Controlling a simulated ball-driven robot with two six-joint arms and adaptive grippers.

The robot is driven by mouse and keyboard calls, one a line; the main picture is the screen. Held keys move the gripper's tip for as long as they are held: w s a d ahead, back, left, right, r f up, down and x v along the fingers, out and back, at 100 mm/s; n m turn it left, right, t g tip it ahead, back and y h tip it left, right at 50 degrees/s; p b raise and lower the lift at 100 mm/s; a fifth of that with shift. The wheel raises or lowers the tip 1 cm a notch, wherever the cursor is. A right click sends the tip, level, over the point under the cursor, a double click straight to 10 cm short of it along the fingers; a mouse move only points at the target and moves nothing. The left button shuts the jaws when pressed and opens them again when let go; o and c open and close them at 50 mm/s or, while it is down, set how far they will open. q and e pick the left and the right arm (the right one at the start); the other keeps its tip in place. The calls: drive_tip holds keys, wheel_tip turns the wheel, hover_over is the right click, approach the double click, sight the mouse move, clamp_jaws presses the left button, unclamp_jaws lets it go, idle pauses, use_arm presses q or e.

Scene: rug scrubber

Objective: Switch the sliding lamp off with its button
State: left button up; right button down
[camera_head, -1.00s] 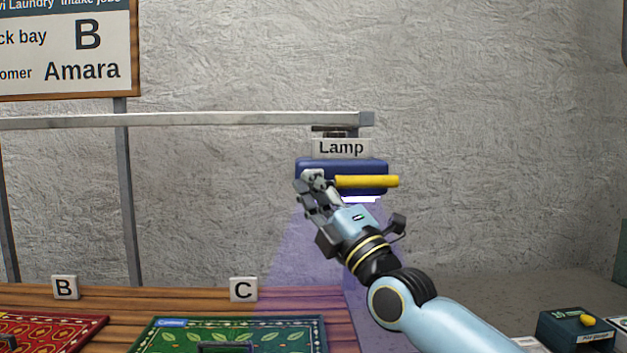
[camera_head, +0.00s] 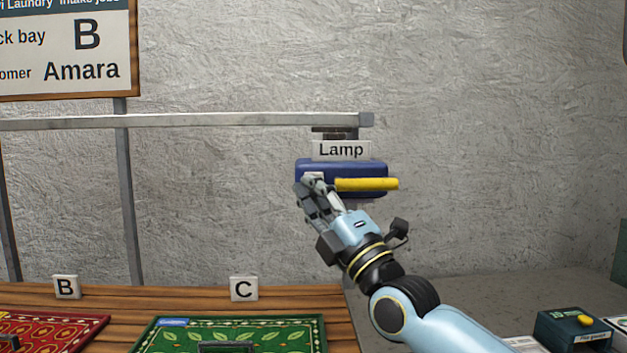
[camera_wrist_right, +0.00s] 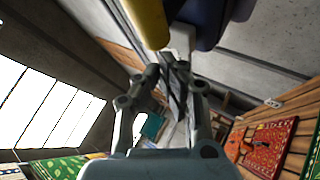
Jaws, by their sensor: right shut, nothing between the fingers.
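The sliding lamp (camera_head: 345,167) is a dark blue housing under a "Lamp" sign (camera_head: 341,149), with a yellow bar handle (camera_head: 367,184) across its front. It hangs at the right end of a grey rail. No light beam shows below it. My right gripper (camera_head: 312,183) is shut and empty, its fingertips at the left part of the lamp's front. A pale button (camera_head: 313,174) shows just behind the fingertips; whether they touch it I cannot tell. The right wrist view shows the closed fingers beside the yellow handle (camera_wrist_right: 148,20) and the blue housing (camera_wrist_right: 208,18).
The rail (camera_head: 200,119) runs left from the lamp on grey posts. Below is a wooden table (camera_head: 190,298) with markers B (camera_head: 66,287) and C (camera_head: 244,289), a red rug (camera_head: 58,329) and a green rug (camera_head: 270,331). A dark box (camera_head: 574,330) stands at right.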

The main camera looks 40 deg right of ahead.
drive_tip(key=s+a+p, duration=0.1)
drive_tip(key=s+a, duration=0.2)
drive_tip(key=s, duration=0.2)
drive_tip(key=shift+p, duration=0.35)
drive_tip(key=shift+a, duration=0.1)
idle(0.4)
